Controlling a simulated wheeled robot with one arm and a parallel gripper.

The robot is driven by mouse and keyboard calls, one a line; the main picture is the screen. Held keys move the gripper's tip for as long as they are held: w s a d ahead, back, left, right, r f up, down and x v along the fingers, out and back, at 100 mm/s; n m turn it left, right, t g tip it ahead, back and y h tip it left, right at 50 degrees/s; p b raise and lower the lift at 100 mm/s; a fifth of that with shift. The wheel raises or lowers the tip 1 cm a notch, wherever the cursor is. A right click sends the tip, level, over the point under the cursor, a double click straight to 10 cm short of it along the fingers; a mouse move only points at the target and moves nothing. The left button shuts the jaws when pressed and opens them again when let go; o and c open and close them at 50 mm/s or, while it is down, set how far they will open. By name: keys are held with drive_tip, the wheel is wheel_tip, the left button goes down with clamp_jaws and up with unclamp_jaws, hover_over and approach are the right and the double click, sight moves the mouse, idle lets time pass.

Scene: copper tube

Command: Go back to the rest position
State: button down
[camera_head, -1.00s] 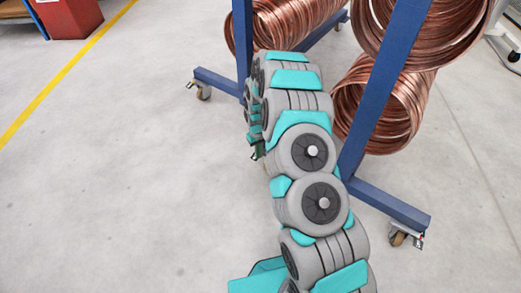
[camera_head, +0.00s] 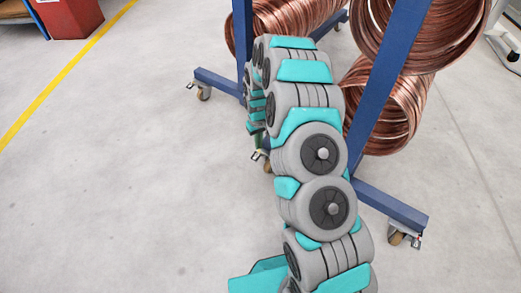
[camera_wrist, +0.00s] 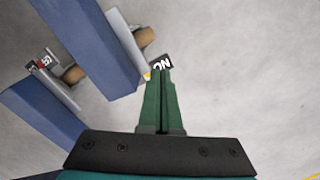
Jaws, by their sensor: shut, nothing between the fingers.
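My gripper (camera_wrist: 160,82) shows in the wrist view as two green fingers pressed together, with nothing between them. It points down toward the grey floor, and its tips appear close to a caster of the blue rack in the picture. In the head view my grey and teal arm reaches up along the front of the blue rack (camera_head: 388,85). Only a small green part of my gripper (camera_head: 259,142) shows there, left of the arm; the rest is hidden behind it.
Copper tube coils (camera_head: 398,105) hang on the rack right of and behind my arm. Rack casters (camera_head: 397,238) stand on the floor, and one caster (camera_wrist: 145,38) is near my fingers. A red bin (camera_head: 72,18) is at upper left. The left floor is clear.

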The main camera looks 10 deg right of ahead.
idle(0.4)
drive_tip(key=s+a+r+p, duration=0.1)
drive_tip(key=s+r+p, duration=0.1)
drive_tip(key=s+r, duration=0.75)
drive_tip(key=s+a+r+p, duration=0.1)
drive_tip(key=s+r, duration=0.4)
drive_tip(key=r, duration=1)
drive_tip(key=s+r+p, duration=0.1)
drive_tip(key=s+r, duration=0.3)
drive_tip(key=s, duration=0.5)
drive_tip(key=s+d+r+m+g+p, duration=0.1)
drive_tip(key=s+r, duration=0.4)
drive_tip(key=s, duration=0.5)
drive_tip(key=s+d+r+m+p, duration=0.1)
drive_tip(key=s+r, duration=0.4)
drive_tip(key=s, duration=0.5)
drive_tip(key=shift+g+p, duration=0.4)
drive_tip(key=shift+p, duration=0.25)
